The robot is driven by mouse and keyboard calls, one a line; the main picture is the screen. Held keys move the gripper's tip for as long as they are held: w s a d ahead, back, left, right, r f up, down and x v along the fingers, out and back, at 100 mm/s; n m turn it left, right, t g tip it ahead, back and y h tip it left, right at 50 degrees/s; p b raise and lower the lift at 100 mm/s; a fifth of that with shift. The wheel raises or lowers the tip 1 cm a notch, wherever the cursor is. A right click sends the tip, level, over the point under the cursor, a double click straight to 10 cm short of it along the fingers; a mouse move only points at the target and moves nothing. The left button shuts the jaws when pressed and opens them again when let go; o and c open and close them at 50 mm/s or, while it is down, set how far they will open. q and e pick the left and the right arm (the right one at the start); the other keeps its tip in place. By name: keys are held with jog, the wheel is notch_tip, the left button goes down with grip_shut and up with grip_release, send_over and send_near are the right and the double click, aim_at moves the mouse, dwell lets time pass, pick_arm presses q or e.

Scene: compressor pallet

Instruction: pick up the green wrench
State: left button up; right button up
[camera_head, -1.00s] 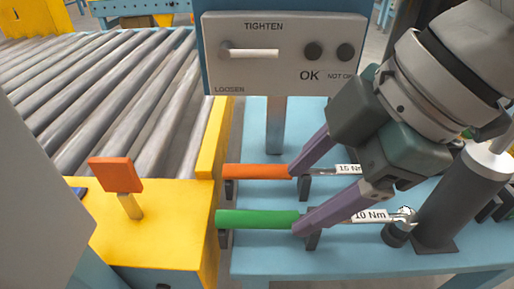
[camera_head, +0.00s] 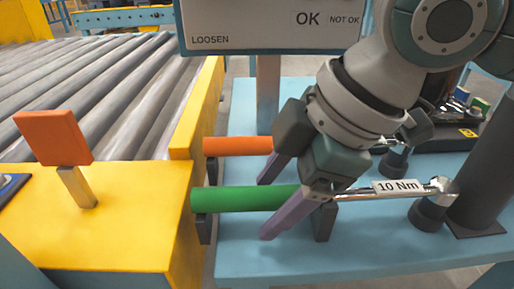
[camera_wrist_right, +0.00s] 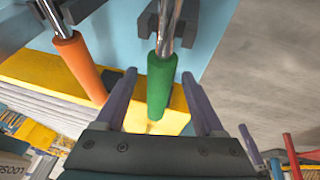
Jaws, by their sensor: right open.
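The green wrench (camera_head: 245,198) lies across dark holders on the blue table, its green handle to the left and its steel shaft with a "10 Nm" label to the right. My right gripper (camera_head: 267,208) is open, with one purple finger on the near side of the green handle and one on the far side. In the right wrist view, the green handle (camera_wrist_right: 160,88) lies between the two open fingers (camera_wrist_right: 160,92), with no contact to be seen. My left gripper is not in view.
An orange-handled wrench (camera_head: 237,146) lies parallel, just behind. A yellow block (camera_head: 130,225) with an orange paddle (camera_head: 54,138) stands left, beside the roller conveyor (camera_head: 90,90). A dark cylinder (camera_head: 490,170) stands right. The blue table front (camera_head: 300,255) is clear.

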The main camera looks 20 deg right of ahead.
jog(key=shift+w+a+f, duration=0.1)
jog(key=shift+w+f, duration=0.05)
jog(key=shift+f, duration=0.25)
jog(key=shift+r, duration=0.1)
jog(key=shift+c, duration=0.2)
grip_shut()
